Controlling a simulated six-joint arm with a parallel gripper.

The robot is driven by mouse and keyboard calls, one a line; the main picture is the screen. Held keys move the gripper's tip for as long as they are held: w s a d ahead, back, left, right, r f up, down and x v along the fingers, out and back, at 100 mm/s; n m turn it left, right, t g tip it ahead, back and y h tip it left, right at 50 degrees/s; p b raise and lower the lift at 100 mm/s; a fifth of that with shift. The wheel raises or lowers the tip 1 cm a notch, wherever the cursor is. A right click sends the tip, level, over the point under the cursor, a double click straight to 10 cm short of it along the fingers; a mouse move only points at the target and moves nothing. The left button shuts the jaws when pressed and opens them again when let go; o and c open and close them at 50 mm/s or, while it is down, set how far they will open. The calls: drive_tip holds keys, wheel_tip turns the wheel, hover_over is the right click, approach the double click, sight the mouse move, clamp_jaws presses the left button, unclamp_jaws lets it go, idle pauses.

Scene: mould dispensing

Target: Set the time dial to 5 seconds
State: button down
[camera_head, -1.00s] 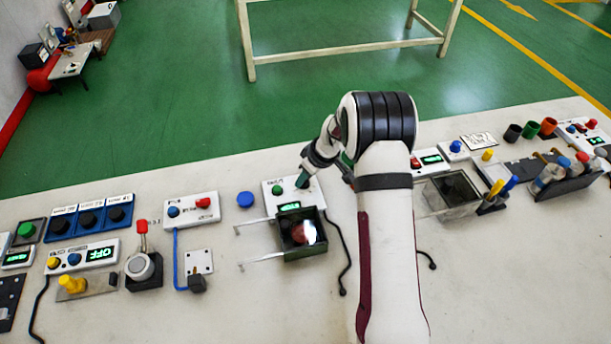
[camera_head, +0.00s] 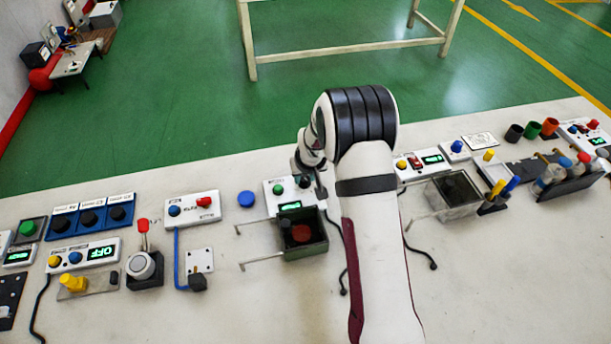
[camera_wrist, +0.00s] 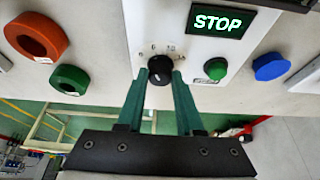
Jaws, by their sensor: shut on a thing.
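The time dial is a black round knob (camera_wrist: 160,69) on a white panel (camera_wrist: 185,70), with small printed numbers around its upper side. The setting that its pointer marks is too small to read. My gripper (camera_wrist: 160,78) has its two green fingers on either side of the knob, shut on it. In the head view, my gripper (camera_head: 318,190) is at the right part of the same panel (camera_head: 270,186), and the arm hides part of that area. The panel's display (camera_wrist: 222,22) reads STOP. A green button (camera_wrist: 215,69) sits beside the dial.
A dark open box (camera_head: 322,246) with a red round thing inside stands in front of the panel. A blue disc (camera_head: 246,199) lies to its left. In the wrist view, an orange ring (camera_wrist: 36,38) and a green ring (camera_wrist: 69,80) are left of the panel.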

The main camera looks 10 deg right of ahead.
drive_tip(key=shift+m, duration=0.5)
drive_tip(key=c, duration=0.5)
unclamp_jaws()
drive_tip(key=shift+c, duration=0.2)
drive_tip(key=v, duration=1.5)
drive_tip(key=shift+a+r, duration=0.2)
drive_tip(key=shift+r, duration=0.2)
